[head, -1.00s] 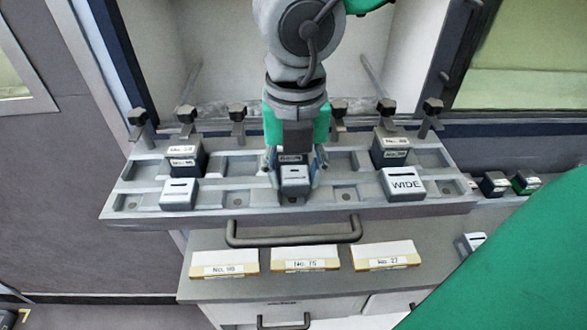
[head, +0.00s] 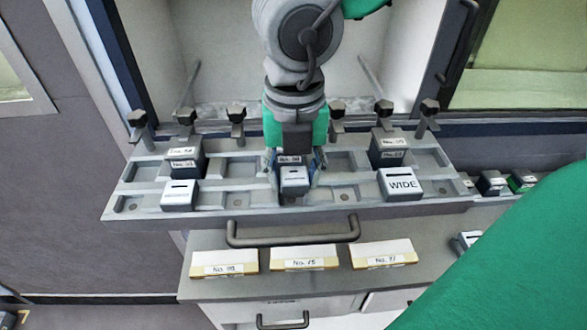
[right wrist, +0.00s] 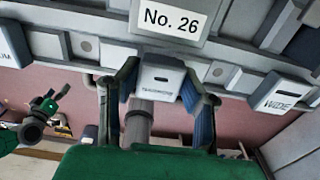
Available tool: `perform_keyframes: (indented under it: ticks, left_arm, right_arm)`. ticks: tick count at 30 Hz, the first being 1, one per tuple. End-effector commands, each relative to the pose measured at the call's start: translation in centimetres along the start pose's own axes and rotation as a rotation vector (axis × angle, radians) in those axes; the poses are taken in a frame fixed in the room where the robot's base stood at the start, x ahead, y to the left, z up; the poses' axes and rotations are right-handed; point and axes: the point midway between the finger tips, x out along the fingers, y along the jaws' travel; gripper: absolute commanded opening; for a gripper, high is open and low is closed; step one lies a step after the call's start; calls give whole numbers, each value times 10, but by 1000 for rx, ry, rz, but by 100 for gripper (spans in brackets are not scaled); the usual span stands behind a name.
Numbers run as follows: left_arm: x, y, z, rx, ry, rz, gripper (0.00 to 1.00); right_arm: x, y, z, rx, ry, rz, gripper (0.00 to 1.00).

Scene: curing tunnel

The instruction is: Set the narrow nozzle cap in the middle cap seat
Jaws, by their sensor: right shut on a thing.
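The narrow nozzle cap (head: 294,179) is a small light grey block with a dark slot on top. It is between the fingers of my right gripper (head: 292,172), which is shut on it at the middle front place of the grey rack (head: 240,199). The right wrist view shows the cap (right wrist: 160,80) between the two fingers, its small lettering blurred. The middle cap seat is hidden under cap and gripper; I cannot tell if the cap touches its floor. My left gripper is outside the head view; what looks like it (right wrist: 38,118) shows small at the left of the right wrist view.
A light cap (head: 180,195) sits front left and a WIDE cap (head: 401,184) front right. Dark numbered blocks stand behind, including a No. 26 block (right wrist: 172,20) close behind the held cap. Clamp knobs (head: 383,112) line the back. A drawer handle (head: 293,233) lies below.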

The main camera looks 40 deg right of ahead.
Motion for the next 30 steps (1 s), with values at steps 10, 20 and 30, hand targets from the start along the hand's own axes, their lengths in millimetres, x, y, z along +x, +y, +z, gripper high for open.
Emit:
perform_keyframes:
  ticks: [10, 20, 30]
  left_arm:
    - [3, 0, 0, 0, 0, 0, 65]
    - [6, 0, 0, 0, 0, 0, 65]
    - [8, 0, 0, 0, 0, 0, 65]
  right_arm:
    - [5, 0, 0, 0, 1, 1, 0]
    - [10, 0, 0, 0, 1, 1, 0]
    - [15, -1, 0, 0, 1, 0, 0]
